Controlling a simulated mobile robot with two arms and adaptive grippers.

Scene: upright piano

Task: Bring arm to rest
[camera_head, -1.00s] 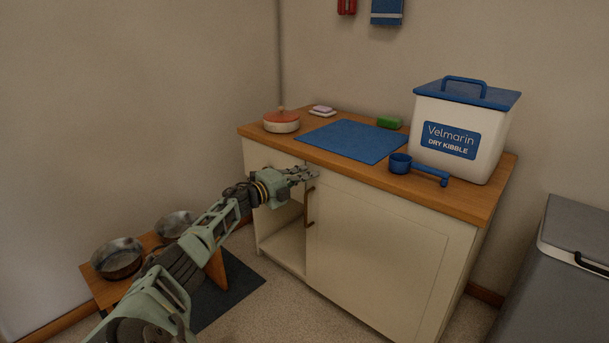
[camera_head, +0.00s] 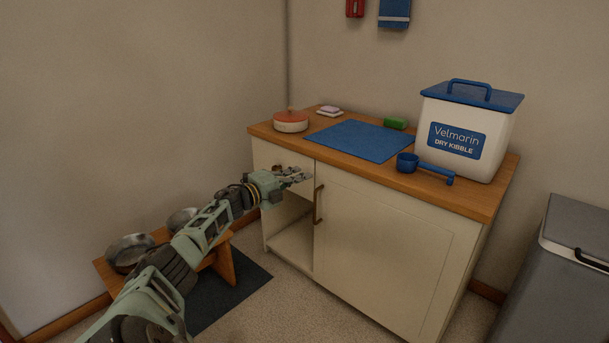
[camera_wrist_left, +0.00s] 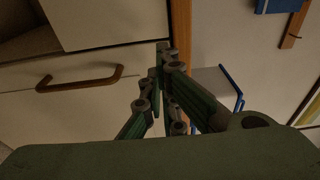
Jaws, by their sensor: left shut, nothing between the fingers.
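My left arm reaches in from the lower left of the head view. Its gripper (camera_head: 297,175) is shut and empty, in front of the cream cabinet (camera_head: 385,250), close to the drawer front and the open compartment below it. In the left wrist view the closed fingers (camera_wrist_left: 163,50) show in the middle, with nothing between them. A bronze cabinet handle (camera_wrist_left: 80,80) is left of the fingers there; it also shows in the head view (camera_head: 318,204), just right of the gripper. My right gripper is not in view.
On the wooden countertop stand a kibble bin (camera_head: 463,135), a blue scoop (camera_head: 425,168), a blue mat (camera_head: 362,140), a lidded pot (camera_head: 290,121) and a green sponge (camera_head: 395,123). A low bench with metal bowls (camera_head: 130,252) is at left. A grey bin (camera_head: 560,275) stands at right.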

